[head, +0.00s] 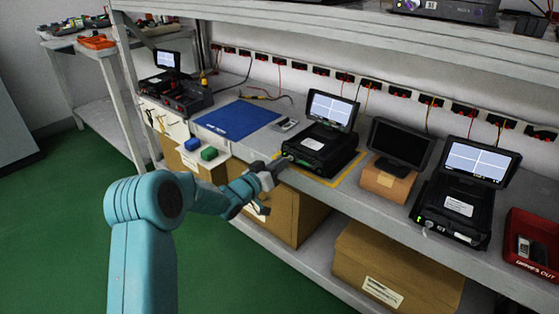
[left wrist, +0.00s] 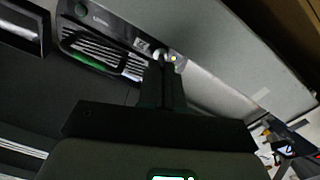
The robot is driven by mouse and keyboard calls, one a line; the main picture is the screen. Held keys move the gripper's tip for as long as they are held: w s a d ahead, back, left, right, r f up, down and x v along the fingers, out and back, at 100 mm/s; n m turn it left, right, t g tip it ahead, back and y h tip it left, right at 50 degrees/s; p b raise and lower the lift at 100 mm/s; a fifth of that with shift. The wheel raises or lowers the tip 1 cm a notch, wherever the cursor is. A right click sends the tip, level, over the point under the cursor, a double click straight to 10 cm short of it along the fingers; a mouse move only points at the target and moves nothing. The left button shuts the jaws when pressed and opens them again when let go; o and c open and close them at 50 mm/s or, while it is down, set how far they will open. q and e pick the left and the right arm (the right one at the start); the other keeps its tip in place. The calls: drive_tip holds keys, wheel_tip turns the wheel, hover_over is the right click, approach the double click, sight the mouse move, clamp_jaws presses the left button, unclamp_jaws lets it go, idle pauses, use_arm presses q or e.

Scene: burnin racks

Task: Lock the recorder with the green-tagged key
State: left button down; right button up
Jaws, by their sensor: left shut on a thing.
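The recorder (head: 318,152) is a black box with a lit, raised screen (head: 332,108), standing inside a yellow outline on the bench. Its front face, with a vent grille (left wrist: 100,52), shows in the left wrist view. My left gripper (head: 272,167) is at the recorder's front left corner. In the left wrist view, my gripper (left wrist: 164,85) points at a small round metal part (left wrist: 158,56) on the front face. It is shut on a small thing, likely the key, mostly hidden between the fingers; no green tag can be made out. My right gripper is not in view.
A blue mat (head: 237,118) lies left of the recorder. A dark monitor on a cardboard box (head: 388,184), a second recorder-like unit (head: 455,207) and a red tray (head: 530,268) stand to the right. A shelf overhangs the bench.

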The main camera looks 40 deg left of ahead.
use_arm(q)
drive_tip(key=n+p, duration=0.2)
drive_tip(key=n, duration=0.2)
drive_tip(key=shift+a+f+n, duration=0.1)
drive_tip(key=shift+f+n, duration=0.05)
drive_tip(key=shift+n, duration=0.25)
idle(0.4)
drive_tip(key=c, duration=1.6)
unclamp_jaws()
drive_tip(key=shift+s+a+p, duration=0.25)
drive_tip(key=shift+s+p, duration=0.2)
drive_tip(key=shift+s, duration=2.3)
drive_tip(key=shift+s+a+p, duration=0.3)
drive_tip(key=shift+s+p, duration=0.15)
drive_tip(key=shift+s, duration=2.25)
drive_tip(key=shift+s+a+p, duration=0.25)
drive_tip(key=shift+s+p, duration=0.2)
drive_tip(key=shift+s, duration=2.3)
